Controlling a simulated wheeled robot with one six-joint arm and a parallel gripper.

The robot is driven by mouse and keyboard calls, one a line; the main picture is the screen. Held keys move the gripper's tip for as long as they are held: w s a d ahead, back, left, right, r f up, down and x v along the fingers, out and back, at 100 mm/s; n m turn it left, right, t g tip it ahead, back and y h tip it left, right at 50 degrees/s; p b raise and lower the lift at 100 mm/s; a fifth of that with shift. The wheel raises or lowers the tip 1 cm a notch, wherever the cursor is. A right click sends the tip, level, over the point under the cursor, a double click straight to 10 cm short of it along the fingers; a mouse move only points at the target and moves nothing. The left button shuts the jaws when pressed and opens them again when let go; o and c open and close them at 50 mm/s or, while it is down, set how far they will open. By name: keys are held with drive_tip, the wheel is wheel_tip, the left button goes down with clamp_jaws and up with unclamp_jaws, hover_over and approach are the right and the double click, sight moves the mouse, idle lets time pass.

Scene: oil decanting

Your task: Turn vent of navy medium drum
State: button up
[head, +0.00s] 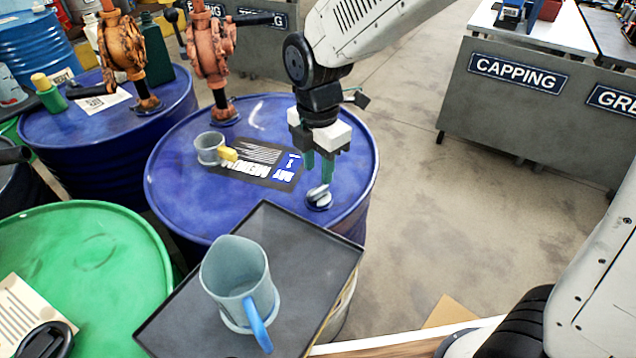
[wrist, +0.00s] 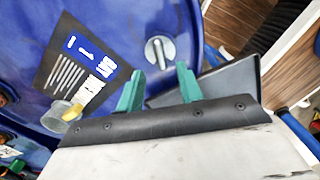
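The navy drum (head: 170,190) stands in the middle with a dark label (head: 275,172) on its lid. Its vent (head: 319,197) is a grey round cap with a raised handle near the lid's front right edge. It also shows in the wrist view (wrist: 160,52), beyond the fingertips. My gripper (head: 318,176) points down just above the vent, its green fingers apart. In the wrist view my gripper (wrist: 160,72) is open, with nothing between the fingers. The vent appears apart from both fingers.
A grey cup (head: 208,148) with a yellow part stands on the lid, left of the vent. An orange pump (head: 210,55) rises at the lid's back. A black tray (head: 190,318) with a grey jug (head: 238,278) is close in front. A green drum (head: 90,255) stands left.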

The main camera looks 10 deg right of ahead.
sight(318, 189)
wheel_tip(318, 189, down, 6)
drive_tip(key=shift+r, duration=0.25)
clamp_jaws()
